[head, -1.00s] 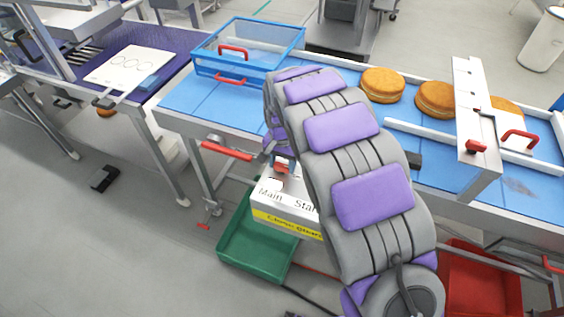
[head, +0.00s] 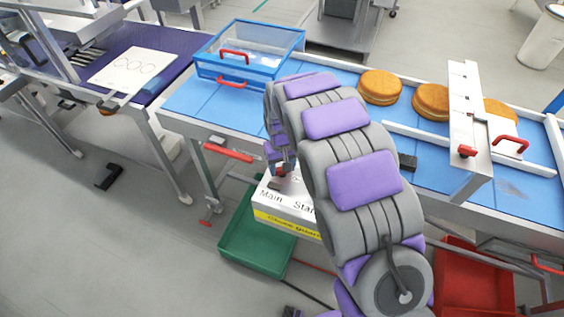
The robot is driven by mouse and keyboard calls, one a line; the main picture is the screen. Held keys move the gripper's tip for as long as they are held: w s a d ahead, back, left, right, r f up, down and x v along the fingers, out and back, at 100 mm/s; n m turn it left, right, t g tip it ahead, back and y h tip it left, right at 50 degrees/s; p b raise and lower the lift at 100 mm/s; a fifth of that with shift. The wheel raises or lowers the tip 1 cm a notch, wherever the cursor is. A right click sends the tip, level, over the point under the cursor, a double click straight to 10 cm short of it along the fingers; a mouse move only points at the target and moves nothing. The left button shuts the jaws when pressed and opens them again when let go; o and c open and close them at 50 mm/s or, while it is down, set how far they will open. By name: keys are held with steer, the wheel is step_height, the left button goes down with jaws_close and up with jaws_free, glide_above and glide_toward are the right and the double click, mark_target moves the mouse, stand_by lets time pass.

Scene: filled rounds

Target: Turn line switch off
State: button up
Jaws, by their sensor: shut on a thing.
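The control box (head: 285,208) has a white top labelled "Main" and "Star…" and a yellow band on its front. It sits beside the conveyor's near edge. The line switch (head: 279,183), a small red and dark part, shows above the "Main" label. My gripper (head: 281,170) is at the switch, shut on it. My grey and purple arm hides most of the gripper, the right part of the box and much of the switch, so its exact angle cannot be told.
The blue conveyor (head: 205,102) carries a blue crate (head: 290,62) and several filled rounds (head: 380,86). A white guard (head: 466,105) with red handles spans the belt. A green bin (head: 255,240) and a red bin (head: 475,290) stand below.

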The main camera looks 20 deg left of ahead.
steer(key=n+p, duration=0.2)
steer(key=n, duration=0.3)
steer(key=shift+s+n, duration=0.1)
steer(key=shift+n, duration=0.2)
steer(key=shift+n+p, duration=0.7)
steer(key=shift+n, duration=1.4)
steer(key=o, duration=1)
steer(key=shift+f, duration=0.1)
steer(key=shift+o, duration=0.2)
step_height(320, 180, up, 17)
steer(key=p, duration=0.1)
steer(key=shift+a, duration=0.1)
